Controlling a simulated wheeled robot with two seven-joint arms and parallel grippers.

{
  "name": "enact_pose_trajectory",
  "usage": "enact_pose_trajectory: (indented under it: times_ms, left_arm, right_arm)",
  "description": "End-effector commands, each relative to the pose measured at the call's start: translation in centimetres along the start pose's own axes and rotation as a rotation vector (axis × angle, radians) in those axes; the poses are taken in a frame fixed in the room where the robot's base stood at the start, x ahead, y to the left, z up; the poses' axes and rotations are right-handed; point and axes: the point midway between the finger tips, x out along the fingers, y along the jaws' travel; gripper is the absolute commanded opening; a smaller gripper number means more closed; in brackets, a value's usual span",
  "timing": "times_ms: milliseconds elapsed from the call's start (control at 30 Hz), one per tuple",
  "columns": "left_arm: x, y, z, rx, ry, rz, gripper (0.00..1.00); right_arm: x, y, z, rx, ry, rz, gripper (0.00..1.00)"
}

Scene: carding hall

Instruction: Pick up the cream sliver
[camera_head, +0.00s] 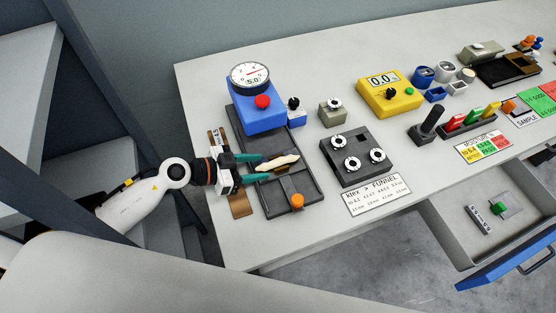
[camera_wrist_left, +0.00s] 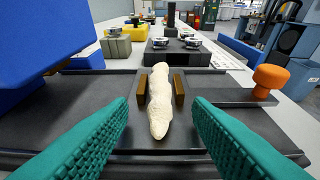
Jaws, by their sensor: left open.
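The cream sliver (camera_head: 279,162) is a pale, elongated piece lying on the dark grey tray of the blue gauge device. In the left wrist view the cream sliver (camera_wrist_left: 160,100) lies lengthwise between two small brown blocks (camera_wrist_left: 178,90). My left gripper (camera_head: 258,166) reaches in from the left with its green fingers apart. In the left wrist view the fingers of my left gripper (camera_wrist_left: 160,135) stand open on either side of the sliver's near end, with gaps to it. My right gripper is not in view.
The blue device (camera_head: 262,119) with a round dial stands behind the tray (camera_head: 310,190). An orange knob (camera_head: 297,200) sits at the tray's near end. A dark block with white-rimmed discs (camera_head: 346,142) lies to the right. A drawer (camera_head: 450,225) stands open at the lower right.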

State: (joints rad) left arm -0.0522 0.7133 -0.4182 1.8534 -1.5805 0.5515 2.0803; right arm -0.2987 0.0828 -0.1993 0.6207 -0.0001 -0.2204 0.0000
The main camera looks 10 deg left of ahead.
Motion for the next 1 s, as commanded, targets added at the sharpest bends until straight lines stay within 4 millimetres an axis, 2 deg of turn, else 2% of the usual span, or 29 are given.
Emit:
enact_pose_trajectory:
  times_ms: [100, 300, 600, 1000]
  left_arm:
    - [0.74, -0.02, 0.03, 0.001, 0.000, -0.001, 0.45]
    - [0.77, -0.02, -0.01, 0.001, 0.001, 0.000, 0.45]
    - [0.74, -0.02, 0.00, 0.001, 0.000, 0.000, 0.00]
    - [0.47, -0.01, 0.67, 0.003, -0.001, 0.000, 0.00]
  right_arm:
    - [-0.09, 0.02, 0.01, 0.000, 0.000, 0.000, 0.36]
    - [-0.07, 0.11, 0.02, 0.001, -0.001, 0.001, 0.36]
    - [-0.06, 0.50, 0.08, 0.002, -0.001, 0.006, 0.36]
    - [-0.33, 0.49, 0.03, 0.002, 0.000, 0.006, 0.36]
